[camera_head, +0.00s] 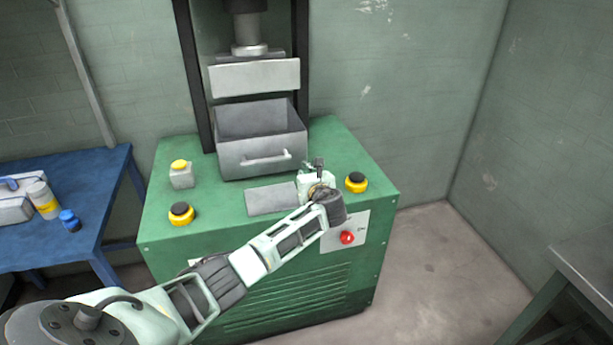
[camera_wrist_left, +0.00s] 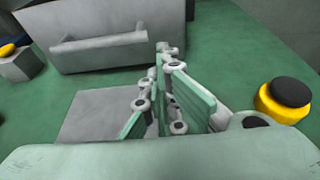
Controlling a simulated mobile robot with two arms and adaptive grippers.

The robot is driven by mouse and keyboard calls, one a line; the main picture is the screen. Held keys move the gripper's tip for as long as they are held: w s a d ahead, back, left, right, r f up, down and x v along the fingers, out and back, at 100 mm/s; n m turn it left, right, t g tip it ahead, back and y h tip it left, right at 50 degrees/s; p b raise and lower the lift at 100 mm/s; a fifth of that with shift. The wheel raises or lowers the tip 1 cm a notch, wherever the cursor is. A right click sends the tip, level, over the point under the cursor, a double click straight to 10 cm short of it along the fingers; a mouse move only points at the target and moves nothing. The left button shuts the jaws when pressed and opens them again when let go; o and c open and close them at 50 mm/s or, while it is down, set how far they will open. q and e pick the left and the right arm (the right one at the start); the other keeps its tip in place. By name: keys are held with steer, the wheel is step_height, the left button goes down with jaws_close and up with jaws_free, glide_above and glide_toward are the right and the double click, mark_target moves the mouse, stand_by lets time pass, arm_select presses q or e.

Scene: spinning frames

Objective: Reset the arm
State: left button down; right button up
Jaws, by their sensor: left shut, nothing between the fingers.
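My left arm reaches in from the lower left of the head view across the front of a green press machine (camera_head: 290,265). My left gripper (camera_head: 318,163) is above the machine's top, near its right front part. It is shut and holds nothing. In the left wrist view the gripper (camera_wrist_left: 162,50) shows with its fingers together, in front of a grey metal drawer box (camera_wrist_left: 120,35) with a bar handle. The box (camera_head: 262,140) also shows in the head view, under the press plate. My right gripper is not in view.
Black-and-yellow buttons (camera_head: 356,183) (camera_head: 181,214) sit on the machine's top, with a yellow button box (camera_head: 181,174) at left. A red knob (camera_head: 347,237) is on the front panel. A blue table (camera_head: 95,190) stands at left. A grey table (camera_head: 590,262) is at right. Floor between is clear.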

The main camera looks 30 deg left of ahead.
arm_select(q)
steer(key=shift+v, duration=1.15)
steer(key=s+d+f+n+g+h, duration=0.25)
steer(key=s+d+f+n, duration=0.25)
steer(key=s+d+f, duration=0.4)
steer(key=s+d+f+n+g+h, duration=0.1)
steer(key=s+d+f+n+h, duration=0.4)
steer(key=s, duration=0.5)
steer(key=s+d+r+n+g+h, duration=0.1)
steer(key=s+d+n, duration=0.2)
steer(key=s+n, duration=0.35)
steer(key=s+d+n+g+h, duration=0.1)
steer(key=s+d+n, duration=0.2)
steer(key=s, duration=0.7)
steer(key=s+d+r+n+g+h, duration=0.1)
steer(key=s+d+n+h, duration=0.1)
steer(key=s+d+n, duration=0.45)
steer(key=s+a+f+m, duration=0.1)
steer(key=s+f, duration=0.1)
steer(key=f, duration=1.2)
steer(key=s+a+f+m, duration=0.1)
steer(key=s+a+f, duration=0.1)
steer(key=f, duration=1.2)
steer(key=s+a+f+g, duration=0.2)
steer(key=s+f, duration=1.2)
steer(key=s, duration=0.2)
steer(key=shift+a+f, duration=0.3)
steer(key=shift+a, duration=0.05)
